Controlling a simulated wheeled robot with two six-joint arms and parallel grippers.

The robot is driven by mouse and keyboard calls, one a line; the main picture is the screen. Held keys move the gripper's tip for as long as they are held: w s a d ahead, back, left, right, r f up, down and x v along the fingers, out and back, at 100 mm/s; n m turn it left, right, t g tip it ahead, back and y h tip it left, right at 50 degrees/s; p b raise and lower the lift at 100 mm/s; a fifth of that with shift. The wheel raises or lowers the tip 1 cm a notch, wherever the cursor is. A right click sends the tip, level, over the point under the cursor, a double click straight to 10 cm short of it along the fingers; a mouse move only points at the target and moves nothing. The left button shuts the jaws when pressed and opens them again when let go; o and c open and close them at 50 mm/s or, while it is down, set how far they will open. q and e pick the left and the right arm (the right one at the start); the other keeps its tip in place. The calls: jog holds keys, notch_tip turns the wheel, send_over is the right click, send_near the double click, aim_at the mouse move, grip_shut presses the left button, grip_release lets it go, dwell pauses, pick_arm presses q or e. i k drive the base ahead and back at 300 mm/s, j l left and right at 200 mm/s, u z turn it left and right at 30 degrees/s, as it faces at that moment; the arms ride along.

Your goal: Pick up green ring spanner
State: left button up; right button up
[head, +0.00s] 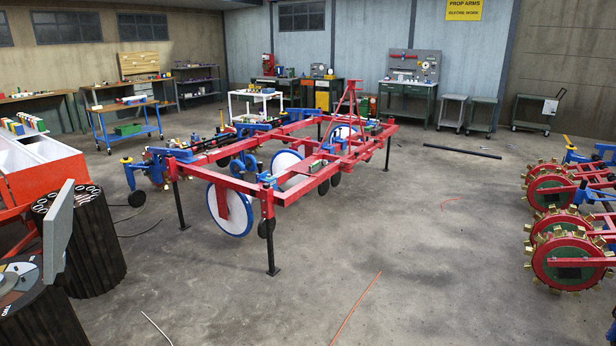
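I cannot make out a green ring spanner anywhere in the head view; small items on the benches are too far away to tell apart. Neither of my grippers is in view. A blue trolley table (127,107) at the back left carries small items, among them a green box on its lower shelf. A white table (256,95) behind the frame also holds small items. A green workbench (407,91) stands at the back wall.
A red planter frame (290,196) on black legs fills the middle. Red toothed wheels (567,258) stand at the right, dark ribbed drums (88,245) at the near left. A black bar (462,151) and an orange cable (355,308) lie on the floor. The front right floor is mostly clear.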

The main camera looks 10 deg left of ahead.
aim_at(318, 163)
jog(key=i+j+u, duration=0.4)
jog(key=i, duration=0.5)
jog(key=i+u, duration=0.4)
jog(key=i, duration=0.5)
jog(key=i+z, duration=0.15)
jog(key=i, duration=0.3)
jog(key=i+j+z, duration=0.2)
jog(key=i, duration=0.2)
jog(key=i+j+z, duration=0.15)
jog(key=i, duration=0.25)
jog(key=i+j+z, duration=0.15)
jog(key=i, duration=0.3)
